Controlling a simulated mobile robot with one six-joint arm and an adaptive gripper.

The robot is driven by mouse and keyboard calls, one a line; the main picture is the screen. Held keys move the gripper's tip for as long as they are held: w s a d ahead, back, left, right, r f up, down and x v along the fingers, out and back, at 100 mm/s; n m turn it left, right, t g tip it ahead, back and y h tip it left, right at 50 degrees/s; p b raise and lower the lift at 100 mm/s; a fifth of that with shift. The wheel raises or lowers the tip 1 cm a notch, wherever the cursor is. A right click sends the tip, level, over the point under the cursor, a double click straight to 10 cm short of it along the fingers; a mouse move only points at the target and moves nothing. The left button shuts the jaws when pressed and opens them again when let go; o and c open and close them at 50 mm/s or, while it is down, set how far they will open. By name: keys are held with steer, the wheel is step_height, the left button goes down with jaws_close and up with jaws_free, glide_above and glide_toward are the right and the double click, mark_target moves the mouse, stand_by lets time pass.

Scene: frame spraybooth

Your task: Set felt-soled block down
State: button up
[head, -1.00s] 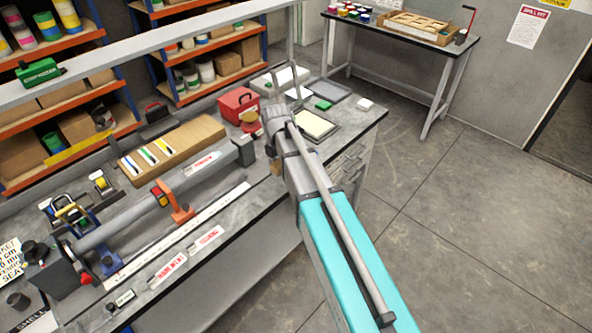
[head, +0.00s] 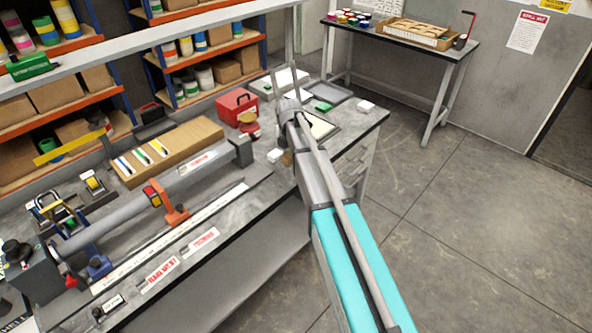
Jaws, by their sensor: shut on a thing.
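My gripper (head: 286,146) is at the far end of my arm, over the right part of the grey workbench (head: 222,250), mostly hidden behind my own wrist. It is shut on the felt-soled block (head: 287,159). Only a small tan-brown patch shows below the wrist, close to the bench's front edge. The felt sole is hidden, and I cannot tell whether the block touches the bench top. A small white block (head: 275,155) lies on the bench just left of the gripper.
A red toolbox (head: 238,106) stands behind and left of the gripper, with a red and tan item (head: 250,127) in front of it. A long grey tube (head: 125,219) in clamps fills the bench's left.

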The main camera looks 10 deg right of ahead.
steer(key=shift+w+d+f+b, duration=0.3)
steer(key=shift+w+f+b, duration=0.25)
steer(key=shift+f, duration=0.15)
steer(key=shift+w+d+f+b, duration=0.3)
steer(key=shift+w+f+b, duration=0.2)
steer(key=shift+f, duration=0.2)
steer(key=shift+f, duration=0.1)
steer(key=shift+w+d+f+b, duration=0.2)
steer(key=shift+w+f+b, duration=0.15)
steer(key=shift+f+b, duration=1.55)
steer(key=shift+b, duration=0.1)
steer(key=shift+f, duration=0.15)
steer(key=o, duration=1)
steer(key=shift+o, duration=0.2)
step_height(320, 180, up, 12)
steer(key=p, duration=1.2)
steer(key=shift+a+r, duration=0.1)
steer(key=shift+r, duration=0.1)
